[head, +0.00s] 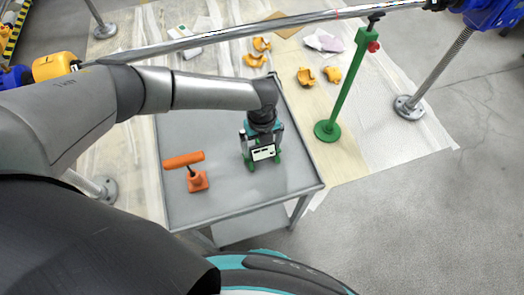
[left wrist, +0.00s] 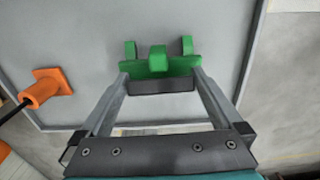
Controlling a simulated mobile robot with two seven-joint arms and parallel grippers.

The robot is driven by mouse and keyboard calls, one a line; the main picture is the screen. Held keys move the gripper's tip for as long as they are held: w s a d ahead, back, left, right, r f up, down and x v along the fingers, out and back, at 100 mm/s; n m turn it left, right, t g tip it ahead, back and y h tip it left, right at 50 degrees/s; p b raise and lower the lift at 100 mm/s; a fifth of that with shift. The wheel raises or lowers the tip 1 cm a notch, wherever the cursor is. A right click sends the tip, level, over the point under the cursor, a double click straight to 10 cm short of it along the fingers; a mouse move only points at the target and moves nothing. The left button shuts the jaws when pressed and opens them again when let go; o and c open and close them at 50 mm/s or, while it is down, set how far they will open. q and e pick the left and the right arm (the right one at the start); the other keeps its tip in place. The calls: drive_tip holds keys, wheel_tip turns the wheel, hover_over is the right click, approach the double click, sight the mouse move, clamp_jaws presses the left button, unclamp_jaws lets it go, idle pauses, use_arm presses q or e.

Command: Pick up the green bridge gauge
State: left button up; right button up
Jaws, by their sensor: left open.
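The green bridge gauge (head: 251,166) is on the grey cart top, below my left gripper (head: 263,158), which hides much of it in the head view. In the left wrist view the green bridge gauge (left wrist: 157,62) shows as a green bar with several blocks, at the tips of my left gripper (left wrist: 160,80). The two fingers are spread apart at either end of the green bar. I cannot tell whether they touch it. My right gripper is not in view.
A green stand (head: 345,85) is right of the cart. A long metal shaft (head: 240,32) crosses behind. Yellow parts (head: 306,76) lie on the floor covering.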

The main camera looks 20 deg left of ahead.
use_arm(q)
drive_tip(key=shift+r, duration=0.1)
drive_tip(key=c, duration=1.4)
drive_tip(key=shift+w, duration=0.1)
drive_tip(key=shift+c, duration=0.2)
